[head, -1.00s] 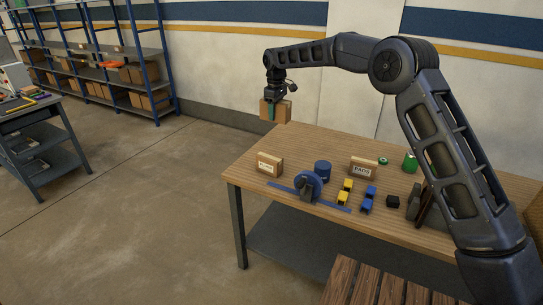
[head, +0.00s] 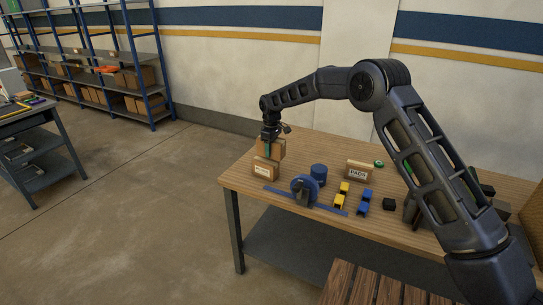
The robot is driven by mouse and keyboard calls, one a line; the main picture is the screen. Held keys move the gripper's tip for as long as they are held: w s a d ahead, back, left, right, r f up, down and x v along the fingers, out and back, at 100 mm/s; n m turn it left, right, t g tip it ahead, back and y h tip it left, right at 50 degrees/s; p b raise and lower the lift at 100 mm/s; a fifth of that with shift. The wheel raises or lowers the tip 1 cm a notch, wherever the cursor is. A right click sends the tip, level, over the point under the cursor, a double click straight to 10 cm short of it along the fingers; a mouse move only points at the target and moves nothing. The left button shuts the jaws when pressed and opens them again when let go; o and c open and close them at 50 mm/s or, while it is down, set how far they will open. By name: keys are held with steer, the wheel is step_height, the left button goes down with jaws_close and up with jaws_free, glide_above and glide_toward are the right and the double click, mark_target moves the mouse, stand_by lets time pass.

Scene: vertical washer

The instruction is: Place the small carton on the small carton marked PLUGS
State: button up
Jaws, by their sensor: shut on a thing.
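My gripper (head: 269,146) is shut on a plain brown small carton (head: 279,149) at the left end of the wooden table. Under it in the picture, a small carton with a white label (head: 265,170) stands on the table. Its label is too small to read surely. The held carton appears just above or slightly behind the labelled carton, with their outlines meeting. I cannot tell whether they touch. Another labelled carton (head: 359,171), which seems to read PADS, stands farther right.
On the wooden table (head: 400,229) are a blue cylinder (head: 319,173), a blue round tool (head: 304,187) on a blue bar, yellow and blue blocks (head: 340,200), a black block (head: 389,204) and a green roll (head: 379,163). The labelled carton's left side is clear.

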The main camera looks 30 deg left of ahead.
mark_target(272, 155)
steer(key=shift+f, duration=1.8)
steer(key=shift+f, duration=0.15)
steer(key=o, duration=1.2)
step_height(272, 155, up, 12)
steer(key=shift+r, duration=0.1)
